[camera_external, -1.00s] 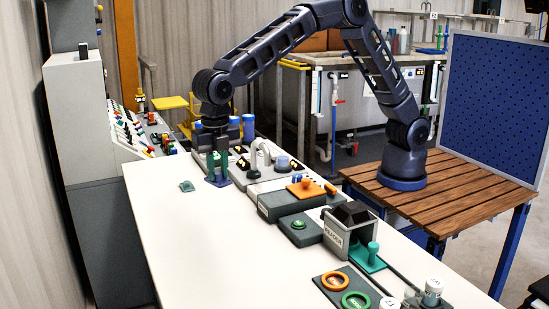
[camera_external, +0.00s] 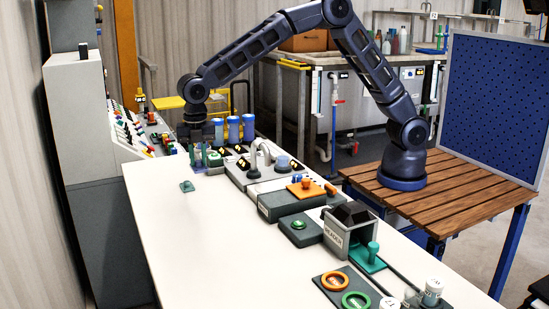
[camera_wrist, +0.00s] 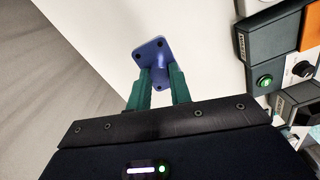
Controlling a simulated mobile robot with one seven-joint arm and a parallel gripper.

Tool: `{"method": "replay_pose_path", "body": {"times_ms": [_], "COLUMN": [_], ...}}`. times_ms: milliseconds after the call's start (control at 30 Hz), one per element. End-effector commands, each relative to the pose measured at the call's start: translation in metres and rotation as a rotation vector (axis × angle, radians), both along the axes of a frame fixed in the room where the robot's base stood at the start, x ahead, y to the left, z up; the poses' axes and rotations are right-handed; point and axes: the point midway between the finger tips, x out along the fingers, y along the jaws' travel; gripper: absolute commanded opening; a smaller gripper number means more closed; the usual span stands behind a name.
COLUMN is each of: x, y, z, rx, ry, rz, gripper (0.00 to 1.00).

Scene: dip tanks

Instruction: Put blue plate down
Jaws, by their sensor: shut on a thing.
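The blue plate (camera_wrist: 151,48) is a small flat plate with holes at its corners and a post in its middle. My gripper (camera_wrist: 161,76) is shut on this post, with one green finger on each side. In the external view, my gripper (camera_external: 204,158) points down near the far end of the white table (camera_external: 165,225). The plate is small and mostly hidden there by the fingers. I cannot tell whether it touches the tabletop.
Several blue-topped canisters (camera_external: 233,129) and a grey device with a curved spout (camera_external: 262,153) stand to the right. A sloped control panel (camera_external: 133,130) is at the left. The table's near left part is clear.

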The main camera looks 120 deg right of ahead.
Motion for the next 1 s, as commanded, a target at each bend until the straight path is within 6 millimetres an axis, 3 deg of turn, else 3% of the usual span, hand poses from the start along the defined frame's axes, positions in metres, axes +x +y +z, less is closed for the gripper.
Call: {"method": "replay_pose_path", "body": {"times_ms": [400,767,1000], "x": [0.0,0.0,0.0], "y": [0.0,0.0,0.0], "z": [-0.089,-0.117,-0.148], "rx": [0.0,-0.001,-0.001], "ry": [0.002,0.0,0.001], "rz": [0.0,0.001,0.0], "gripper": [0.0,0.0,0.0]}}
